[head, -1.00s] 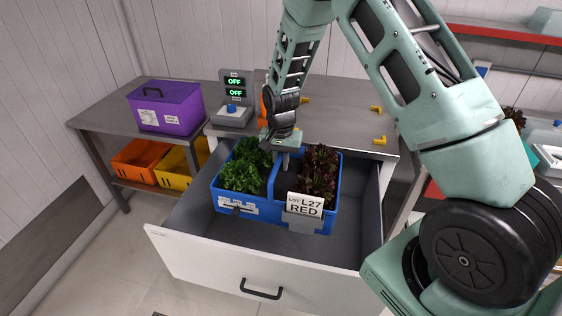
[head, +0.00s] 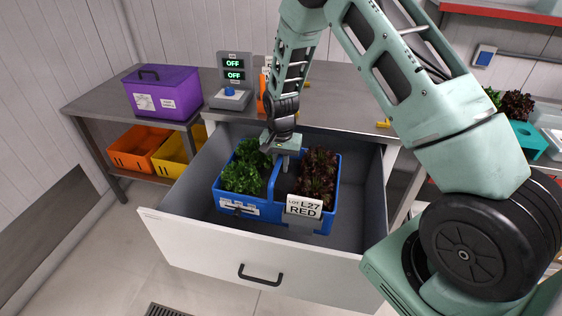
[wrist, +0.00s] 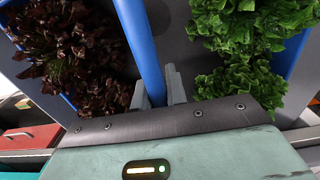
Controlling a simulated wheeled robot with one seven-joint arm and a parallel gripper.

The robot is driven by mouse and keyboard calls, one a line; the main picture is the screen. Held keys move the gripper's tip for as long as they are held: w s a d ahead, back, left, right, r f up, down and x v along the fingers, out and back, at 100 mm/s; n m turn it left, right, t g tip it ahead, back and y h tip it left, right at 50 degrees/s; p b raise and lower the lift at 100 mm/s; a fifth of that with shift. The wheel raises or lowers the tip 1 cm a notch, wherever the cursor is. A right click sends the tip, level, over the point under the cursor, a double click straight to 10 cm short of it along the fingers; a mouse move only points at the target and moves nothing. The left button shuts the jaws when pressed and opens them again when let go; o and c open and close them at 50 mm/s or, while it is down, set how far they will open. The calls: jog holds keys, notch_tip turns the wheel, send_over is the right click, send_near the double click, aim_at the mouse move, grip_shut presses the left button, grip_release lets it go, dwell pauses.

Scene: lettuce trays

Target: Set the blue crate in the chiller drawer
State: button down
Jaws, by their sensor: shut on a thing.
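The blue crate (head: 262,210) is in or just over the open chiller drawer (head: 335,256); I cannot tell whether its base touches the drawer floor. It holds green lettuce (head: 243,172) on the left and dark red lettuce (head: 318,172) on the right. A card (head: 304,206) on its front reads "LOT L27 RED". My gripper (head: 285,160) is shut on the crate's middle divider handle. In the wrist view my gripper (wrist: 158,88) has its fingers on either side of the blue handle (wrist: 143,50). The crate looks level.
The drawer's front panel carries a black handle (head: 261,275). Behind stands a grey counter (head: 345,105) with a display unit (head: 234,80) reading "OFF". A purple box (head: 163,92) sits on the left table, with orange (head: 138,148) and yellow (head: 178,150) bins below. Drawer room is free around the crate.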

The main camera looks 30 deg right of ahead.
aim_at(281, 183)
jog(key=shift+f+b, duration=2.15)
jog(key=shift+f, duration=1.45)
notch_tip(281, 183, down, 15)
jog(key=b, duration=1)
jog(key=c, duration=0.9)
grip_release()
jog(key=shift+s+f, duration=0.1)
jog(key=shift+f, duration=0.05)
notch_tip(281, 183, up, 6)
jog(key=p, duration=0.4)
